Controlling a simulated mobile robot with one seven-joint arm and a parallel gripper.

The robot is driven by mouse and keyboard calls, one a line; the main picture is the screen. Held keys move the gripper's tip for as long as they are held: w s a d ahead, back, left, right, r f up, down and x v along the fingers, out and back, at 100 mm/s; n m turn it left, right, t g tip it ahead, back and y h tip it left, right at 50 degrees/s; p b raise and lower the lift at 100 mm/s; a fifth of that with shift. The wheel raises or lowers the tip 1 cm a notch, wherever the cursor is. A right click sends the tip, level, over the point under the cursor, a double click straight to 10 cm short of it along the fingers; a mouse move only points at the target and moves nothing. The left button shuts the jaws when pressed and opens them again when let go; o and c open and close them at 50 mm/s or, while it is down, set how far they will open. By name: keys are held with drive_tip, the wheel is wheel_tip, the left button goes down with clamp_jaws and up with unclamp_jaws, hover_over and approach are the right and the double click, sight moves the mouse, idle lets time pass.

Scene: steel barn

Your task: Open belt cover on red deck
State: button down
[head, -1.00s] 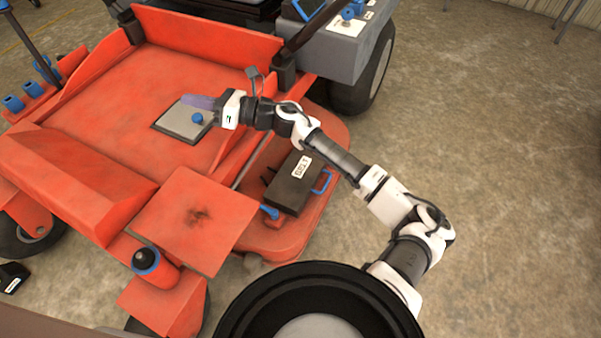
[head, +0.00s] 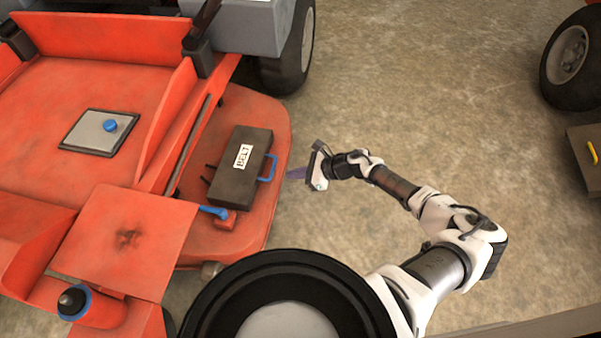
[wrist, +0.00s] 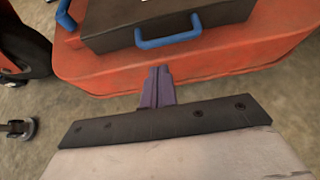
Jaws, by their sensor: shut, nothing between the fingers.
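The belt cover (head: 232,185) is a dark box with a white BELT label and a blue handle (head: 267,168) on its right side. It lies shut on the red deck (head: 262,119). In the wrist view the cover (wrist: 185,22) and its blue handle (wrist: 168,37) are at the top, beyond the deck edge (wrist: 110,75). My gripper (head: 293,173) is to the right of the handle, apart from it, just off the deck edge in the head view. Its purple fingers (wrist: 156,85) are together and empty, pointing toward the handle.
A blue-handled lever (head: 217,212) sits on the deck by the cover's near corner. A red footplate (head: 125,240) and a grey hatch with a blue knob (head: 97,131) are to the left. Concrete floor is clear on the right, up to another wheel (head: 572,55).

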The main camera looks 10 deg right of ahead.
drive_tip(key=b+x, duration=0.1)
drive_tip(key=x, duration=0.4)
drive_tip(key=shift+w+a+f, duration=0.1)
drive_tip(key=shift+w+a, duration=0.05)
drive_tip(key=shift+a, duration=0.1)
